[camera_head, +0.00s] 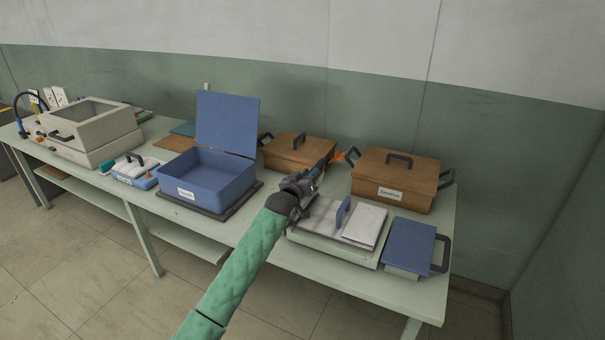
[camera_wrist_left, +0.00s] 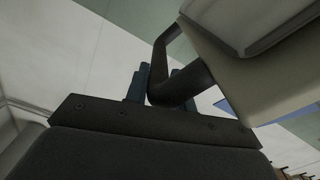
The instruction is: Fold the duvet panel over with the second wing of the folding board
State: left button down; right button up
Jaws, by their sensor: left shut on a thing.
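The folding board (camera_head: 333,245) is a pale low base at the right of the bench. A white and grey duvet panel (camera_head: 366,226) lies on it, with a blue upright tab (camera_head: 342,212) beside it. One blue wing (camera_head: 408,245) lies flat to the right, its dark handle (camera_head: 440,254) free. My left gripper (camera_head: 309,184) is at the board's back left side, partly hiding it. In the left wrist view my left gripper (camera_wrist_left: 162,85) is shut on a dark bent handle (camera_wrist_left: 183,87) joined to a pale part (camera_wrist_left: 255,65). My right gripper is out of view.
An open blue box (camera_head: 208,180) stands left of my arm.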

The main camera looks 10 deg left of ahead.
pick_arm(q)
jog(key=shift+s+d+f, duration=0.1)
jog(key=shift+d+f, duration=0.05)
jog(key=shift+f, duration=0.3)
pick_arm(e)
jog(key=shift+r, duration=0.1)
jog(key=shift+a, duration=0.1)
pick_arm(q)
jog(key=c, duration=1.4)
grip_release()
jog(key=shift+o, duration=0.5)
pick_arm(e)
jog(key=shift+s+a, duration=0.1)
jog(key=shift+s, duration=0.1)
pick_arm(q)
jog(key=shift+r, duration=0.15)
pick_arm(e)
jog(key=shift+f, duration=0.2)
pick_arm(q)
jog(key=shift+s+a, duration=0.2)
jog(key=b+v, duration=0.3)
jog(key=v, duration=0.4)
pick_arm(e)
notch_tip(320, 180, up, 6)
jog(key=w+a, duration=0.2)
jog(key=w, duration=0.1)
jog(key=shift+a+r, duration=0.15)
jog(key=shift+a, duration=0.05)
